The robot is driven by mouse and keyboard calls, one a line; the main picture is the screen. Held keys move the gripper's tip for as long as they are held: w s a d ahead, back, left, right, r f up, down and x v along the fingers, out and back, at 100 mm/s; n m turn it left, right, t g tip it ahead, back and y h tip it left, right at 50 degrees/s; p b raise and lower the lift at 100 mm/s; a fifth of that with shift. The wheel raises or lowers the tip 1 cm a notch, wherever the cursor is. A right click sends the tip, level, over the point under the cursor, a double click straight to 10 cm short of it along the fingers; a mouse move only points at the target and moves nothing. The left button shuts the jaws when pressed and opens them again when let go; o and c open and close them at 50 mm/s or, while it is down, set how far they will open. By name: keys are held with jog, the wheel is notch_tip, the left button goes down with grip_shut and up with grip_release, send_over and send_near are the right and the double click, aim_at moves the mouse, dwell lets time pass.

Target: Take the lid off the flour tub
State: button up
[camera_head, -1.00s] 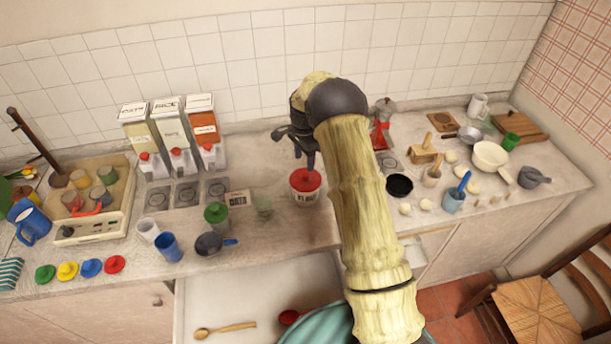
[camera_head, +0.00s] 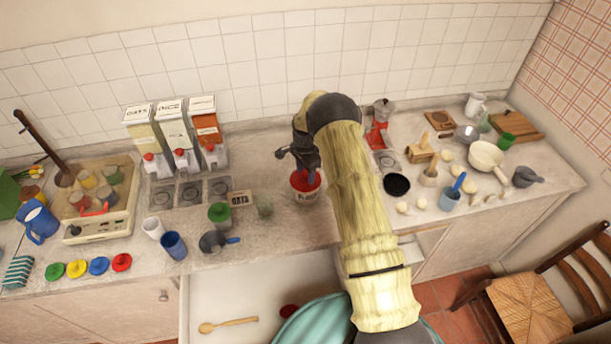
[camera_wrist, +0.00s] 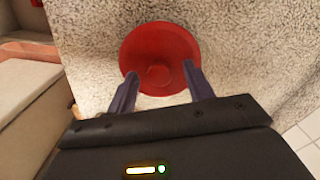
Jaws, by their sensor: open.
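The flour tub (camera_head: 306,196) is a white tub with a printed label, partly hidden under my gripper, on the counter in the head view. Its red lid (camera_head: 297,181) is on top. In the wrist view the round red lid (camera_wrist: 160,50) has a raised knob (camera_wrist: 158,75) at its middle. My gripper (camera_head: 309,170) is above the lid. In the wrist view its two fingers (camera_wrist: 158,82) are apart, one on each side of the knob. I cannot tell whether the fingertips touch the lid.
A small OATS card (camera_head: 240,198), a clear glass (camera_head: 265,206) and a green-lidded jar (camera_head: 219,214) stand left of the tub. An open drawer (camera_head: 270,280) is below.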

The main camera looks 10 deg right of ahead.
aim_at(306, 174)
jog(key=shift+f, duration=0.15)
jog(key=shift+c, duration=0.4)
jog(key=c, duration=1)
notch_tip(306, 174, up, 10)
jog(key=b, duration=0.5)
